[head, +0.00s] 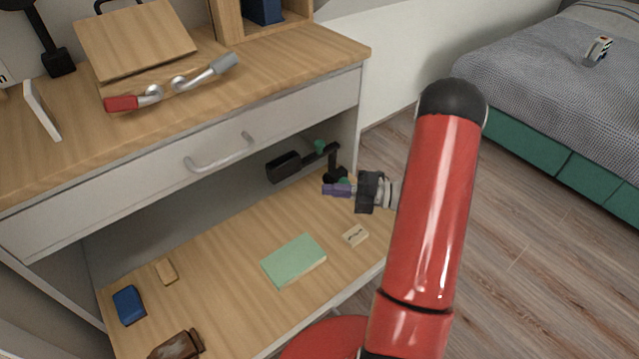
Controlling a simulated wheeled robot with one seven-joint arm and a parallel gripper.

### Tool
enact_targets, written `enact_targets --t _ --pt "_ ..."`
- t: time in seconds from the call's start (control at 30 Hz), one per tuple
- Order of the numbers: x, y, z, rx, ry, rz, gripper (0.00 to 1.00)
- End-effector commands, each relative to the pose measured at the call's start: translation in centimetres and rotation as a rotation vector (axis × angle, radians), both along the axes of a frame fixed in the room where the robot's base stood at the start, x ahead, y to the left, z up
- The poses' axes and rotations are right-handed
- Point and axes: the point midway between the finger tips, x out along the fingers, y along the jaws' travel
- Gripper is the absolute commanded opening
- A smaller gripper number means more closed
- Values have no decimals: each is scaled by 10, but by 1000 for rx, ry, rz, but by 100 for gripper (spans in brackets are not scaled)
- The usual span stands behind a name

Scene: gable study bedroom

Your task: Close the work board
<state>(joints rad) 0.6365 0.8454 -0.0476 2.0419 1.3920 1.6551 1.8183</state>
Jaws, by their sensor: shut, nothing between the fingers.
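The likely work board (220,250) is a broad wood-coloured panel lying flat below the drawer front of a desk unit. It reaches out in front of the unit, so it stands open. A green book (293,262), a small pale block (355,236), a tan block (166,271), a blue item (128,305) and a brown item (177,345) lie on it. My gripper (330,189) is shut and empty, above the board's right back part and pointing left. I cannot tell whether it touches anything. My red arm hides the board's right front edge.
A drawer front with a grey handle (222,152) runs above the board. A black lamp-like object (284,166) stands behind my gripper. The desk top (290,65) holds a wooden stand and a red-and-grey tool (170,88). A bed (560,80) is at right; floor between is clear.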

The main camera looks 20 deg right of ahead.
Motion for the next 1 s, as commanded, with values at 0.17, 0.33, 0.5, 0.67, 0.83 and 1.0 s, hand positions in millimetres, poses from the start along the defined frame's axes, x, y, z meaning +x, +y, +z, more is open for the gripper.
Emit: enact_targets --t 0.17,0.33,0.5,0.67,0.83,1.0 --pt "15 34 1 0 -1 7 0" --pt "32 67 1 -1 -3 7 0" --pt "55 83 0 -4 -4 4 0" --pt "71 87 1 -3 -3 4 0" --pt "76 89 1 -3 -3 3 0" --pt "76 89 1 -3 -3 3 0"
